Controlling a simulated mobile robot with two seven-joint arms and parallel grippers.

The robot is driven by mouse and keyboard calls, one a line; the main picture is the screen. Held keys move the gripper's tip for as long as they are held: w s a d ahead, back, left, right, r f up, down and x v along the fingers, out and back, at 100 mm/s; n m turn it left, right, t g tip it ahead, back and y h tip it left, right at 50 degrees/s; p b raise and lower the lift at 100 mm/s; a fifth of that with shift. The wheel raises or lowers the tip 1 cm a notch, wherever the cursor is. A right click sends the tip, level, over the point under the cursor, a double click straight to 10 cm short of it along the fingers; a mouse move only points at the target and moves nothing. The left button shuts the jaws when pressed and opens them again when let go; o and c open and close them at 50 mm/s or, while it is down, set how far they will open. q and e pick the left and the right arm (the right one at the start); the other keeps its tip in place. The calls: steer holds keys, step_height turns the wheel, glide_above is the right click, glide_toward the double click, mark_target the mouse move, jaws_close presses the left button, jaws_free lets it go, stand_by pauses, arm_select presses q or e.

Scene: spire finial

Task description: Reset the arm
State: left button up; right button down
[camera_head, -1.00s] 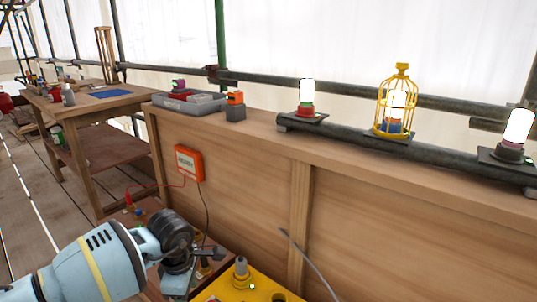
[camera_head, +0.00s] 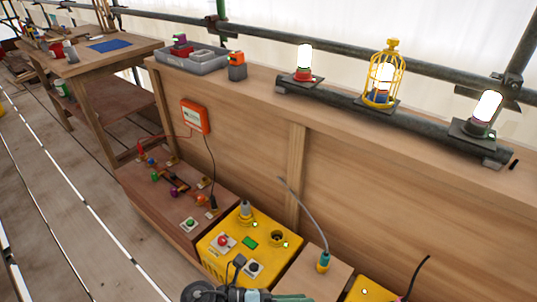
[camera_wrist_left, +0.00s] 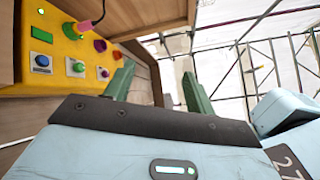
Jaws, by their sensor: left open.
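My left gripper (camera_wrist_left: 158,88) is open in the left wrist view, with its two green fingers apart and nothing between them. Part of my left arm (camera_head: 205,292) shows at the bottom edge of the head view, in front of the yellow control box (camera_head: 212,240). In the left wrist view a yellow panel with buttons (camera_wrist_left: 75,45) is at the upper left, beyond and to the left of the fingers. My right gripper is in neither view.
A wooden ledge (camera_head: 410,148) carries a dark pipe with three lit lamps, the middle one in a yellow cage (camera_head: 382,85). A grey tray (camera_head: 190,60) sits farther left. An orange box (camera_head: 195,117) is on the wooden wall. The plank floor (camera_head: 70,220) at left is clear.

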arm_select(q)
steer(key=s+a+r+n+t+y+p, duration=0.25)
steer(key=a+n+t+p, duration=0.3)
steer(key=n, duration=0.65)
steer(key=s+a+r+n+t+y+p, duration=0.2)
steer(key=a+n+t+y+p, duration=0.4)
steer(key=n, duration=0.6)
steer(key=s+a+f+n+g+y+p, duration=0.1)
steer(key=s+a+n+g+y+p, duration=0.1)
steer(key=s+a+n, duration=0.5)
steer(key=s+a+f+n+g+y+p, duration=0.1)
steer(key=s+a+n+y+p, duration=0.3)
steer(key=s+a+n, duration=0.3)
steer(key=s, duration=0.5)
steer(key=shift+s+a+n+g+y, duration=0.15)
steer(key=shift+s+n+g+y, duration=0.2)
steer(key=shift+n, duration=0.05)
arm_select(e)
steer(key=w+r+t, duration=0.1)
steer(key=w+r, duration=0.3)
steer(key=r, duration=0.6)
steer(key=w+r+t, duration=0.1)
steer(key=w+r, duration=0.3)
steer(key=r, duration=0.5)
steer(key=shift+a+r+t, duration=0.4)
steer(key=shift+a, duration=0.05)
